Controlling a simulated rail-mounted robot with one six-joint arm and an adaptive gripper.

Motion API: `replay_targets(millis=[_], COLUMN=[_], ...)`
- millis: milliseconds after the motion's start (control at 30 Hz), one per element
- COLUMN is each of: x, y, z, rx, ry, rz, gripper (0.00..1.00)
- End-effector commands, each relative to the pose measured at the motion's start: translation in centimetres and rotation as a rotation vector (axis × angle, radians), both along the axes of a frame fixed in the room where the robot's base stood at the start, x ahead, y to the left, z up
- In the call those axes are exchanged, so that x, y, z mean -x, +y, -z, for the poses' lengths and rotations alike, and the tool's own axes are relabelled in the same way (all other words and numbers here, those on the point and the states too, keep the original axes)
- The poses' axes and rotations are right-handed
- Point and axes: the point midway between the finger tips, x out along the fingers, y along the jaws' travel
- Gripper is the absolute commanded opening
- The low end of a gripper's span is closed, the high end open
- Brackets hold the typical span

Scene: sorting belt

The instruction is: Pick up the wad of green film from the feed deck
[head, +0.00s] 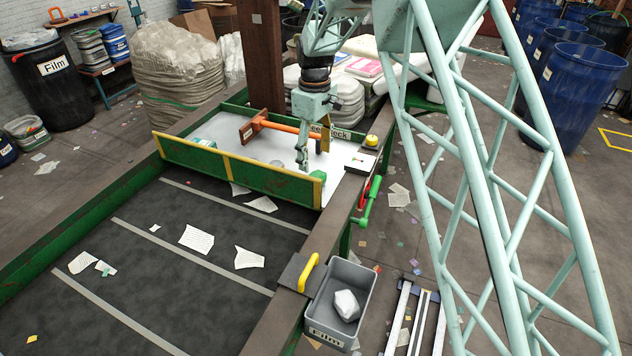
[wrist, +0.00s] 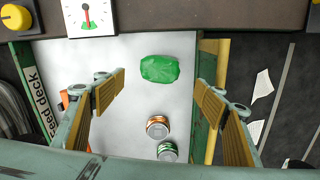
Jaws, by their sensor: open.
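The wad of green film (wrist: 159,69) lies on the pale feed deck (wrist: 105,50), near its top edge in the wrist view. In the head view the wad (head: 318,175) shows small by the right end of the green and yellow barrier. My gripper (wrist: 160,87) is open and empty, pointing down over the deck. Its fingers stand left and right of the wad in the picture, with the wad between and slightly beyond the tips. In the head view my gripper (head: 303,160) is above the deck, close to the wad. The exact height gap is hard to tell.
Two cans, one orange-banded (wrist: 157,127) and one green-banded (wrist: 167,151), stand below the wad in the wrist view. The barrier (head: 235,170) edges the deck. A gauge box (wrist: 90,17) adjoins it. A grey Film bin (head: 322,318) holds a white lump. Paper scraps lie on the belt.

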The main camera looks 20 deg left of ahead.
Motion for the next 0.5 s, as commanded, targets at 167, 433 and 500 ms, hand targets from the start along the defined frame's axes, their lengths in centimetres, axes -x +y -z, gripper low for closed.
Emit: replay_targets(millis=[167, 433, 500], x=[0.0, 0.0, 0.0], y=[0.0, 0.0, 0.0], z=[2.5, 4.4, 4.6], rx=[0.001, 0.0, 0.0], ry=[0.001, 0.0, 0.0], rz=[0.0, 0.0, 0.0], gripper=[0.65, 0.65, 0.65])
